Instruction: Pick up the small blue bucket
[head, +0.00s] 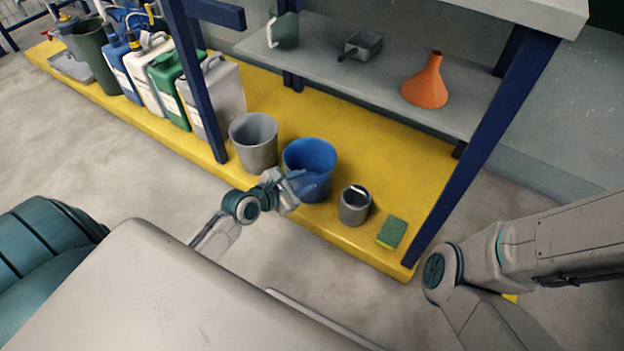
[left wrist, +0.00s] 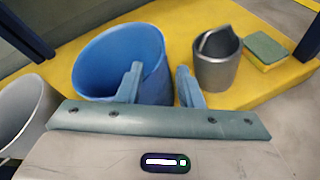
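The small blue bucket (head: 309,160) stands upright on the yellow platform under the shelf. It also shows in the left wrist view (left wrist: 97,57), large and at the left of centre. My left gripper (head: 295,187) is at the bucket's near side, low by its wall. Whether either finger touches the bucket cannot be told. My right arm shows at the right, its gripper out of frame.
A grey bucket (head: 254,142) stands left of the blue one. A metal cup (head: 354,206) and a green sponge (head: 391,233) are to its right. Blue shelf posts (head: 484,140) flank the area. An orange funnel (head: 426,84) sits on the shelf (head: 330,60) above.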

